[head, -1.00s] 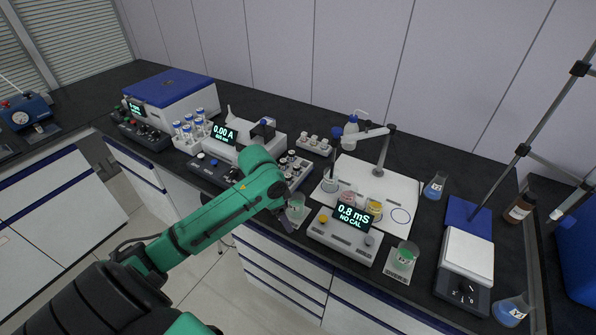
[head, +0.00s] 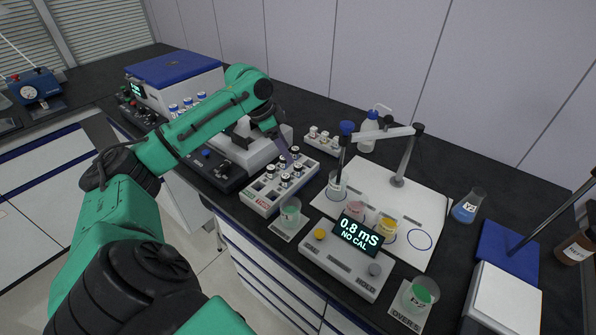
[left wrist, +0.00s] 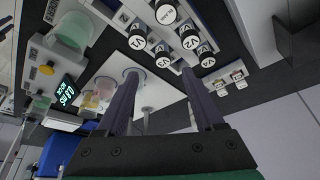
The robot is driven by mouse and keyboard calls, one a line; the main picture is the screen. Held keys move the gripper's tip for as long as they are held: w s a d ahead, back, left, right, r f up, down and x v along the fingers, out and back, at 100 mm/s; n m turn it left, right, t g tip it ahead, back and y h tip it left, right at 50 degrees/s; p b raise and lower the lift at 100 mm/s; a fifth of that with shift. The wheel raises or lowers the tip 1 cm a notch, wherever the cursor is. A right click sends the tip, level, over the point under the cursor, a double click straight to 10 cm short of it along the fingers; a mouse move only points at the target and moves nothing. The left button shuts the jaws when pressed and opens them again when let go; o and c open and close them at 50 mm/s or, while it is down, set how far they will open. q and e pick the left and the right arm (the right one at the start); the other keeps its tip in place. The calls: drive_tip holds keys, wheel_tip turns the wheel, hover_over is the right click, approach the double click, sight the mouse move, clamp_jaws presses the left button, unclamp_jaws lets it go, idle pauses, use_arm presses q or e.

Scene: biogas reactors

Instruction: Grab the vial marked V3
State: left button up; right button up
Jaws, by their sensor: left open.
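Several black-capped vials with white round labels stand in a light rack (head: 262,204) in the middle of the bench. My left gripper (head: 287,157) is over the rack's back part, pointing down, and hides part of the vials there. In the left wrist view its two dark fingers (left wrist: 160,75) are apart with nothing held between them. The caps lie beyond the fingertips. My right gripper is not in view.
A conductivity meter (head: 345,268) reading "0.8 mS NO CAL" stands right of the rack. A beaker of green liquid (head: 290,213) is at the rack's front right. A small vial holder (head: 322,143) is behind. A stand arm (head: 385,133) rises over the white board (head: 375,182).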

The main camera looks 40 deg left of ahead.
sight(297, 165)
use_arm(q)
drive_tip(key=x, duration=0.2)
drive_tip(key=p+x, duration=0.1)
drive_tip(key=x, duration=0.3)
drive_tip(key=shift+w+p, duration=0.3)
drive_tip(key=shift+w, duration=0.1)
drive_tip(key=shift+f, duration=0.35)
drive_tip(key=shift+w+f, duration=0.1)
drive_tip(key=shift+f, duration=0.05)
clamp_jaws()
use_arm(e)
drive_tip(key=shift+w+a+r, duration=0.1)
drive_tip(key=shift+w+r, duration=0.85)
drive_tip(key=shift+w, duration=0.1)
